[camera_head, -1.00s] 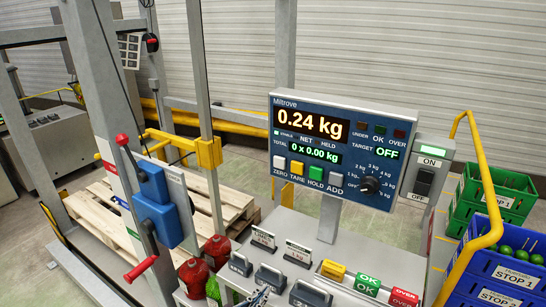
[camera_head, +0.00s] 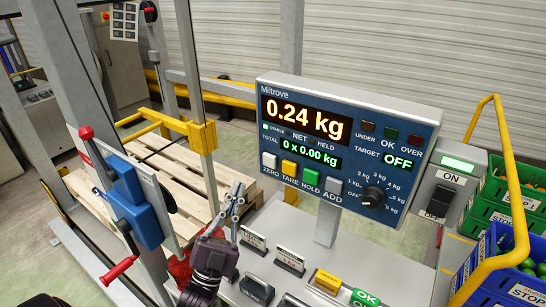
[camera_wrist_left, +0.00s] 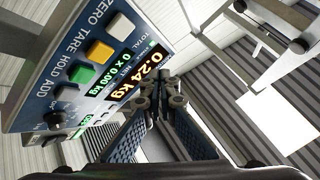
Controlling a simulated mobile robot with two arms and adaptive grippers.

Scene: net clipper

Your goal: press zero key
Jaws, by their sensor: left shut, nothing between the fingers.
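The zero key (camera_head: 269,160) is a white square button above the label ZERO. It is at the left end of a row of keys on the blue Mitrove panel (camera_head: 262,83). In the left wrist view the zero key (camera_wrist_left: 119,25) shows at the upper left. My left gripper (camera_head: 237,190) is shut and empty, its fingers pointing up, left of and below the zero key in the picture. It looks apart from the panel. Its fingertips also show near the middle of the left wrist view (camera_wrist_left: 165,90). The display reads 0.24 kg. My right gripper is out of view.
The yellow tare key (camera_head: 290,168) is right beside the zero key, then the green hold key (camera_head: 311,176) and grey add key (camera_head: 333,185). A blue lever unit (camera_head: 140,200) with red handles stands left. A yellow rail (camera_head: 515,190) and crates are at right.

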